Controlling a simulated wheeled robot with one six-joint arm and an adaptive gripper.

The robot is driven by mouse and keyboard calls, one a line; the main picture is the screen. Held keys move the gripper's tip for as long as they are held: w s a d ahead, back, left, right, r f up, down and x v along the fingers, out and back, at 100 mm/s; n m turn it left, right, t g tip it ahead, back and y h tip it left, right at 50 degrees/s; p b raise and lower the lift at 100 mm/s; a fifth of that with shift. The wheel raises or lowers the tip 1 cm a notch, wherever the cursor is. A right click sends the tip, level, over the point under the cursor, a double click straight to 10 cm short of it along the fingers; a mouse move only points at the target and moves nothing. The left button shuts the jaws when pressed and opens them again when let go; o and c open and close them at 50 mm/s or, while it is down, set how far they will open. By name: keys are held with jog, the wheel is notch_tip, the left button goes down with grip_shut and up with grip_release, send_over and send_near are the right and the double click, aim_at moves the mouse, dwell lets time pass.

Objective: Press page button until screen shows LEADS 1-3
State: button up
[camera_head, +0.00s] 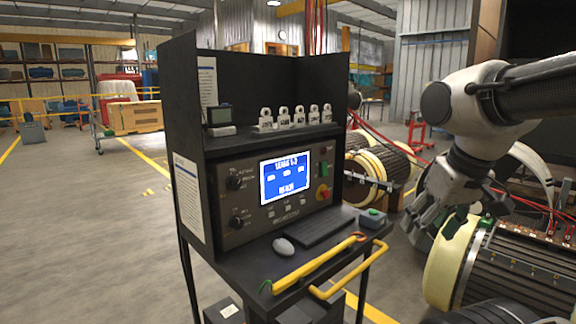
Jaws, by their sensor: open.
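A black test console (225,185) stands in the middle of the view. Its blue screen (285,178) has a top line that appears to read LEADS 1-3, with small values under it and a larger word that looks like READY. Small light buttons (287,210) sit in a row below the screen; their labels are too small to read, so I cannot tell which is the page button. My gripper (430,217) is open and empty, to the right of the console and apart from it, pointing down and left near a rotor.
A yellow rail (350,270) juts out in front.

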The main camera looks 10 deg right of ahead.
grip_shut()
dwell(1.4)
